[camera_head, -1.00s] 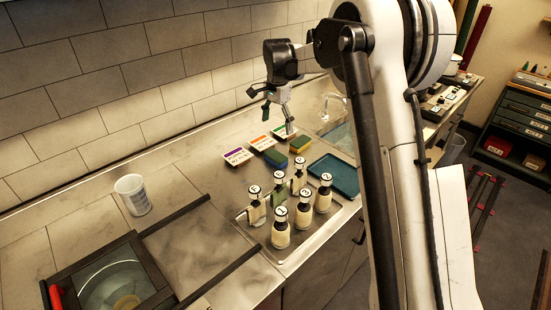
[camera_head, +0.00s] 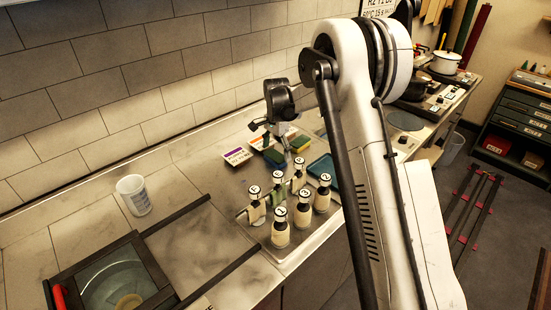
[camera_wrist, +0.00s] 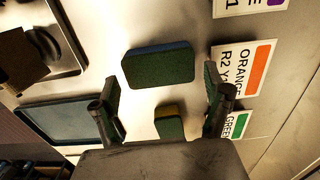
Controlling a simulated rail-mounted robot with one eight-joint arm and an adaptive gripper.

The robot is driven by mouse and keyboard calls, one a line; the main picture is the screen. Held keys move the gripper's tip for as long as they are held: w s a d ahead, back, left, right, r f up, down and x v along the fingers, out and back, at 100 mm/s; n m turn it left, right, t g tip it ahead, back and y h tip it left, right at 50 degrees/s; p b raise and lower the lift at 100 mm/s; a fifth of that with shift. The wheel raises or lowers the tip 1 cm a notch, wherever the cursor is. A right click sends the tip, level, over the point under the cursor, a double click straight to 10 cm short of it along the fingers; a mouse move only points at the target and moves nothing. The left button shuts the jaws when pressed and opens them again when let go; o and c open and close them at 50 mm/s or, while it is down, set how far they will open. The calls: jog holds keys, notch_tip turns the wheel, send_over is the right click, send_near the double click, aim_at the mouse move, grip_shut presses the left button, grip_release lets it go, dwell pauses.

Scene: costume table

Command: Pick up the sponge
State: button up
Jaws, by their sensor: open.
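Two sponges show. A blue sponge with a dark green top (camera_head: 275,158) lies flat on the metal counter; in the wrist view it (camera_wrist: 158,67) sits just ahead of the fingers, centred between their lines. A yellow-and-green sponge (camera_head: 299,143) lies to its right; in the wrist view it (camera_wrist: 169,124) is nearer, between the fingers and partly cut off by the gripper body. My gripper (camera_head: 272,142) is open and empty above the sponges, with its fingers spread on either side in the wrist view (camera_wrist: 161,92).
Several labelled bottles (camera_head: 280,228) stand in front of the sponges. A teal tray (camera_head: 322,167) lies to the right. Cards with purple (camera_head: 237,156), orange (camera_wrist: 240,68) and green (camera_wrist: 236,123) marks lie by the wall.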

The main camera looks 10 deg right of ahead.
jog(key=shift+f, duration=1.35)
jog(key=shift+c, duration=0.4)
jog(key=c, duration=0.4)
jog(key=shift+c, duration=0.2)
jog(key=shift+r, duration=0.15)
notch_tip(320, 180, up, 4)
jog(key=shift+s+a+r+b, duration=0.1)
jog(key=shift+a+b, duration=0.05)
jog(key=shift+b, duration=0.2)
jog(key=s+a+r+b, duration=0.1)
jog(key=s+a+r, duration=0.4)
jog(key=a, duration=0.4)
jog(key=shift+s+a+r, duration=0.4)
jog(key=shift+r, duration=0.4)
jog(key=shift+o, duration=0.2)
